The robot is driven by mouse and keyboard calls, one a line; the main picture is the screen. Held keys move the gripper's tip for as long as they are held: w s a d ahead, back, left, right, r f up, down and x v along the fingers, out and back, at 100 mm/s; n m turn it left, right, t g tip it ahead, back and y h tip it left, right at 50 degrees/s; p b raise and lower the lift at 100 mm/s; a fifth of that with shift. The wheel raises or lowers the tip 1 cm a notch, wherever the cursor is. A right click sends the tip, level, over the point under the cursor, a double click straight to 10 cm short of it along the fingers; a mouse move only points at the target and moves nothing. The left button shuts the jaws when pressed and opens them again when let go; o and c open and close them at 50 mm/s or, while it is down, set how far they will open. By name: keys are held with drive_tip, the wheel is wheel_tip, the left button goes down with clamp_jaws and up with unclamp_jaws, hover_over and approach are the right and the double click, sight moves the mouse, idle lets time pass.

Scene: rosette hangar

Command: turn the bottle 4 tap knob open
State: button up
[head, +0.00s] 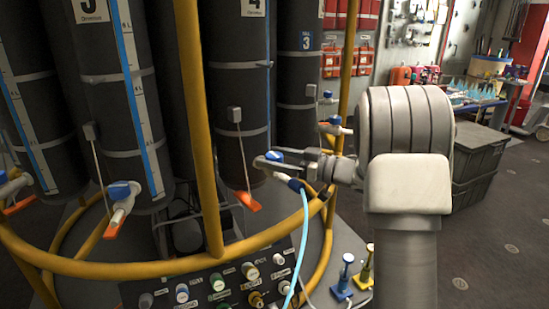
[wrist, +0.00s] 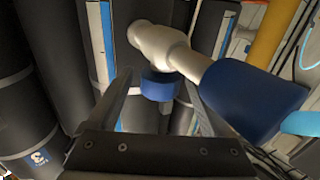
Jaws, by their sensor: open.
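The bottle 4 tap has a blue knob (wrist: 160,88) under a pale metal tap body (wrist: 160,42) in the wrist view. The knob lies between the fingertips of my open gripper (wrist: 157,92), with a gap visible on each side. In the head view the knob (head: 274,156) shows small at the end of my gripper (head: 282,163), partly hidden by it. Bottle 4 (head: 240,85) is the dark cylinder behind it. A dark blue hose fitting (wrist: 252,97) sticks out from the tap beside my right finger.
A light blue hose (head: 304,230) hangs from the fitting. A yellow rail (head: 150,265) and a yellow post (head: 200,130) surround the bottles. A panel of knobs (head: 215,285) sits below. Other bottles (head: 108,95) have similar blue-knobbed taps (head: 120,190). Dark crates (head: 478,165) stand at right.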

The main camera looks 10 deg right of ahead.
drive_tip(key=p+v, duration=0.1)
drive_tip(key=v, duration=1.6)
drive_tip(key=shift+p, duration=0.35)
drive_tip(key=shift+s+d, duration=0.1)
drive_tip(key=shift+d, duration=0.05)
